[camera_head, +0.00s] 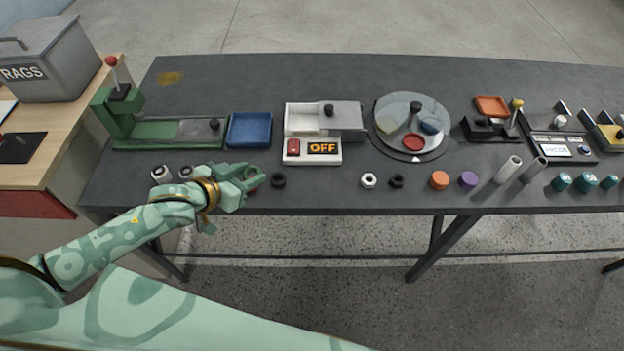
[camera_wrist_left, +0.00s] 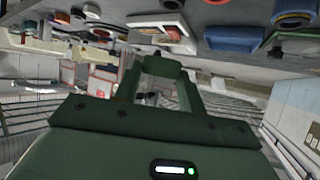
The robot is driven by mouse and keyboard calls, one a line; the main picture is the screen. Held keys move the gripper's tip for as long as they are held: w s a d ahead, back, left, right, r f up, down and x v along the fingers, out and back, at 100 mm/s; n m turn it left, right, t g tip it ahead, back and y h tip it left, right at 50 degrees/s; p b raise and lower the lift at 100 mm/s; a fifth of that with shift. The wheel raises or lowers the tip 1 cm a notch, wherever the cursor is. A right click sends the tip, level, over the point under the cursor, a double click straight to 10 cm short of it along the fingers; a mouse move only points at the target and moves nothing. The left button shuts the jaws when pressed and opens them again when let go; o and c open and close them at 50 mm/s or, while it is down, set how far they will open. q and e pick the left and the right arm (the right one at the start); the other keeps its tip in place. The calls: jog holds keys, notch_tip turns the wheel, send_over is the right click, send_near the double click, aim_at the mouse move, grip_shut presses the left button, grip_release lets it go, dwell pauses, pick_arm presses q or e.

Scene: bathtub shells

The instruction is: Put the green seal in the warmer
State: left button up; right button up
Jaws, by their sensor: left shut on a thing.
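My left gripper (camera_head: 250,176) is shut just above the table's front left part. A green ring-like piece shows at its fingertips, and I take it as the green seal (camera_head: 251,171); the fingers partly hide it. In the left wrist view a green piece (camera_wrist_left: 163,67) spans the gap between the fingertips. The warmer (camera_head: 323,134) is a white box with a red switch and a display reading OFF. Its grey lid (camera_head: 346,115) with a black knob sits to the right, and the left part of its chamber is open. My right gripper is out of view.
A black ring (camera_head: 278,180) lies right of my gripper, and something red (camera_head: 260,182) shows behind the fingers. A blue tray (camera_head: 249,130) and a green press (camera_head: 124,112) stand left of the warmer. A round turntable (camera_head: 391,143) stands to its right.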

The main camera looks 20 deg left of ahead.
pick_arm(q)
jog(key=shift+w+a+f+m+h, duration=0.15)
jog(key=shift+a+f+m+h, duration=0.25)
jog(key=shift+a+f, duration=0.25)
jog(key=shift+w+d+r, duration=0.1)
jog(key=shift+w, duration=0.2)
jog(key=shift+w+d+r+m+g+h, duration=0.25)
jog(key=shift+d+r, duration=0.1)
jog(key=shift+r, duration=0.1)
jog(key=shift+w+d+r+m+g+h, duration=0.15)
jog(key=shift+d+r+m+h, duration=0.1)
jog(key=shift+d+r, duration=0.15)
jog(key=b, duration=0.3)
send_over(308, 184)
jog(key=s+a, duration=0.3)
notch_tip(308, 184, down, 5)
jog(key=shift+f, duration=0.1)
jog(key=d+f, duration=0.1)
jog(key=w+f+b, duration=0.1)
jog(key=w+d+f+b, duration=0.1)
jog(key=f, duration=0.1)
jog(key=shift+w+d, duration=0.2)
jog(key=shift+d, duration=0.1)
jog(key=f, duration=0.2)
jog(key=f+b, duration=0.1)
jog(key=shift+w+d+f, duration=0.25)
jog(key=shift+f, duration=0.05)
jog(key=shift+r, duration=0.1)
